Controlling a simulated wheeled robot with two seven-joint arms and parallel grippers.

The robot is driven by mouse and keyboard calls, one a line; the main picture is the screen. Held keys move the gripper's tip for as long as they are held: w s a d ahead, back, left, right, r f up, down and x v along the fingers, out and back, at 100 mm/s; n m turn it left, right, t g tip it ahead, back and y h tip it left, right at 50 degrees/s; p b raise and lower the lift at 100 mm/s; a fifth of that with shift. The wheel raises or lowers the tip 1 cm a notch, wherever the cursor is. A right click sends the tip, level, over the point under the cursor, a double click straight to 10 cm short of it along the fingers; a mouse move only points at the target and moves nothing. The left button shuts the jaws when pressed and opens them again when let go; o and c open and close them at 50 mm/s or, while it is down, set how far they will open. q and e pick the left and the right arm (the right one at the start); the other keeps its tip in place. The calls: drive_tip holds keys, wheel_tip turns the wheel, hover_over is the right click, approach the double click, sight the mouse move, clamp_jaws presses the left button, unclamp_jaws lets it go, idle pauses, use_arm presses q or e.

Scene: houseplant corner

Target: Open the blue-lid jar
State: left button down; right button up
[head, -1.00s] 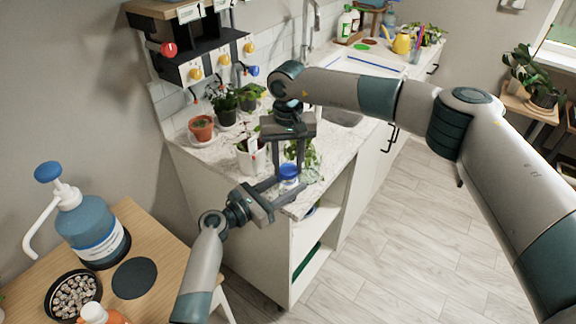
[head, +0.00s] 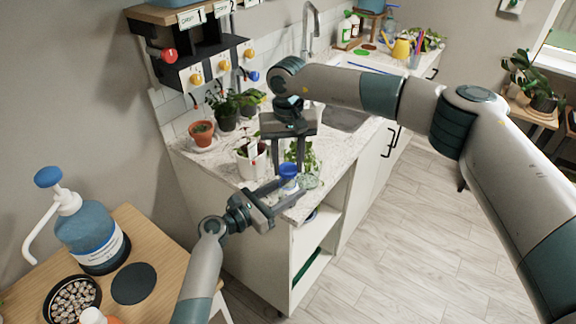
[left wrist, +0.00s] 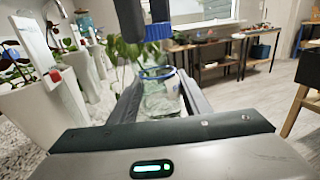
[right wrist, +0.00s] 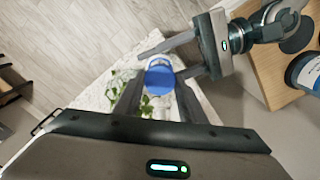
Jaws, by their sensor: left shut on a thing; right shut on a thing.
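The glass jar (left wrist: 160,100) stands between the fingers of my left gripper (left wrist: 160,88), which is shut on its body. A blue ring (left wrist: 157,73) circles the jar's neck. The blue lid (left wrist: 157,32) is above the neck, with a gap between them in the left wrist view. My right gripper (head: 288,168) comes down from above and is shut on the lid. The lid (right wrist: 160,76) shows from above between its fingers in the right wrist view. In the head view the lid (head: 288,171) and jar are partly hidden by the fingers.
The marble counter (head: 222,166) holds a terracotta pot (head: 202,133), a white pot (head: 250,162) and leafy plants close to the grippers. A wooden table (head: 170,262) with a blue pump bottle (head: 88,235) stands at the left. The floor right of the counter is clear.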

drive_tip(key=shift+r, duration=1.5)
use_arm(q)
drive_tip(key=c, duration=0.9)
unclamp_jaws()
drive_tip(key=b+v, duration=0.2)
drive_tip(key=v, duration=1)
use_arm(e)
wheel_tip(320, 180, down, 2)
drive_tip(key=shift+f, duration=0.2)
